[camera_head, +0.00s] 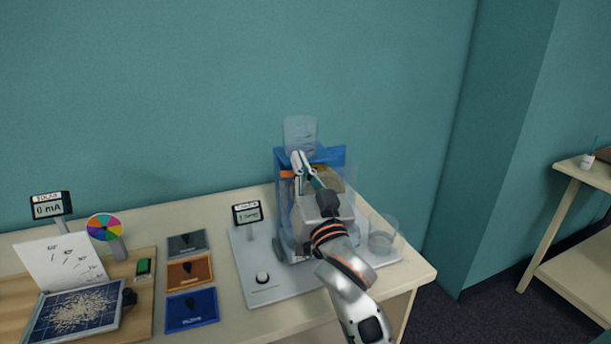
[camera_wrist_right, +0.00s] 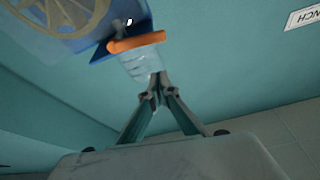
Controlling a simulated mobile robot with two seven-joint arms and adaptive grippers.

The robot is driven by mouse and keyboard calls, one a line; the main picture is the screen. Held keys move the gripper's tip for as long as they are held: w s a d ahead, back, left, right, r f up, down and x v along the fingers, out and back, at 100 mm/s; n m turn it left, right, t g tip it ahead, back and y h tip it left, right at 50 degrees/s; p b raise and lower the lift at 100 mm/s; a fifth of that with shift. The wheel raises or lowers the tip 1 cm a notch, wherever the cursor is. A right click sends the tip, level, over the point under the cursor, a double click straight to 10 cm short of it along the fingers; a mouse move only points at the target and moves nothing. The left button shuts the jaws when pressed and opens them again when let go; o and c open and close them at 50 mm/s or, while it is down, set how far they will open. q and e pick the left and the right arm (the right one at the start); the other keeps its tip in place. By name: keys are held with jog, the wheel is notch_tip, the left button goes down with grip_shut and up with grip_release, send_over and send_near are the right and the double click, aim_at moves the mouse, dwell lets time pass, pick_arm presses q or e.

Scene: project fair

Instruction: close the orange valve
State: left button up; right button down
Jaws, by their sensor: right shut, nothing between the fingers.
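The orange valve handle (camera_head: 287,174) shows as a small bar on the left part of a blue stand (camera_head: 325,154). In the right wrist view the orange handle (camera_wrist_right: 137,43) lies crosswise on a pale, clear-looking part, just beyond my fingertips. My right gripper (camera_head: 299,160) is shut and empty in front of the stand; its fingertips also show in the wrist view (camera_wrist_right: 157,88). They appear close to the handle, but I cannot tell if they touch. My right arm hides much of the stand. My left gripper is not in view.
A clear container (camera_head: 300,134) tops the stand, and a clear cup (camera_head: 383,238) stands right of it. A small display (camera_head: 247,213) and a round knob (camera_head: 262,277) are to the left. Colored cards (camera_head: 190,273) and a solar panel (camera_head: 75,312) lie farther left. A teal wall is behind.

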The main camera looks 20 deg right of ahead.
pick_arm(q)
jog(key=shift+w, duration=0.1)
pick_arm(e)
jog(key=f, duration=0.1)
jog(key=w+f, duration=0.2)
jog(key=shift+w+a+f, duration=0.1)
jog(key=shift+a, duration=0.2)
